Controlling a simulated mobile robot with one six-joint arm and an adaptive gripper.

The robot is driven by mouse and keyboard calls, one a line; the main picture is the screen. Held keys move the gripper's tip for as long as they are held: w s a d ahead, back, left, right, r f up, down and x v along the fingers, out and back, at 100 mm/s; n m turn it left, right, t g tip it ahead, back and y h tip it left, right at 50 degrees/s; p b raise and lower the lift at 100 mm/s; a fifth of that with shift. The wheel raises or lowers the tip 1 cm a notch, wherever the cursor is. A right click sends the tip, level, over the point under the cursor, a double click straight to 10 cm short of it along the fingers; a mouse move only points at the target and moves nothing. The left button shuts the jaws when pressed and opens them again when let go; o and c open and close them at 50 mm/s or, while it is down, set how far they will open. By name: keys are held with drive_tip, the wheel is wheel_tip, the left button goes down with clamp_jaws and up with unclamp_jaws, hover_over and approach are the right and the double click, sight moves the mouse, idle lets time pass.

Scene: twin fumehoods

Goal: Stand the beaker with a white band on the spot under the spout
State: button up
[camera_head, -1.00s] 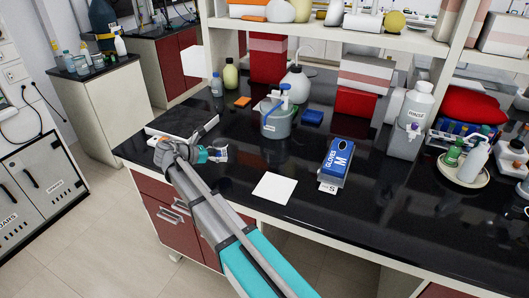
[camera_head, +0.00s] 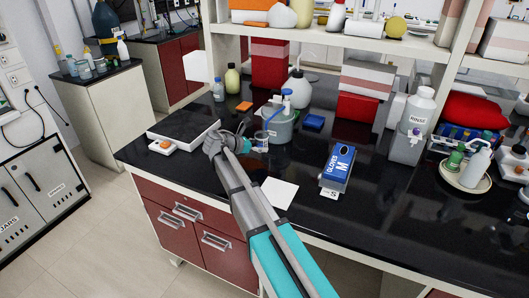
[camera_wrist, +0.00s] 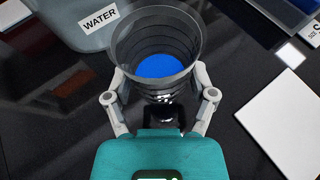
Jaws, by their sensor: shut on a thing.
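A clear beaker (camera_head: 262,138) is in my gripper (camera_head: 251,146), above the black bench, just in front of the grey WATER container (camera_head: 279,128). In the wrist view the beaker (camera_wrist: 156,45) shows its open rim, dark ring lines and a blue patch inside at the bottom. The fingers of my gripper (camera_wrist: 160,98) are closed around its lower part. I cannot make out a white band. The WATER container (camera_wrist: 78,22) is close to the beaker at upper left. A RINSE bottle (camera_head: 418,108) with a small tap stands on a grey block at right. No marked spot shows clearly.
A white square sheet (camera_head: 280,193) and a blue GLOVES box (camera_head: 338,167) lie on the bench right of my arm. Bottles and a blue box (camera_head: 314,122) stand behind. A round tray (camera_head: 461,174) holds bottles at right.

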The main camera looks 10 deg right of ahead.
sight(264, 160)
drive_tip(key=shift+d, duration=0.2)
drive_tip(key=shift+w, duration=0.1)
drive_tip(key=shift+w+d, duration=0.15)
drive_tip(key=shift+d, duration=0.35)
drive_tip(key=shift+w+d+f, duration=0.1)
drive_tip(key=shift+d+f, duration=0.15)
wheel_tip(264, 160, down, 3)
drive_tip(key=b, duration=0.3)
drive_tip(key=shift+b, duration=0.3)
drive_tip(key=shift+f+b, duration=0.6)
drive_tip(key=shift+f, duration=0.05)
drive_tip(key=o, duration=1.1)
drive_tip(key=shift+r, duration=0.2)
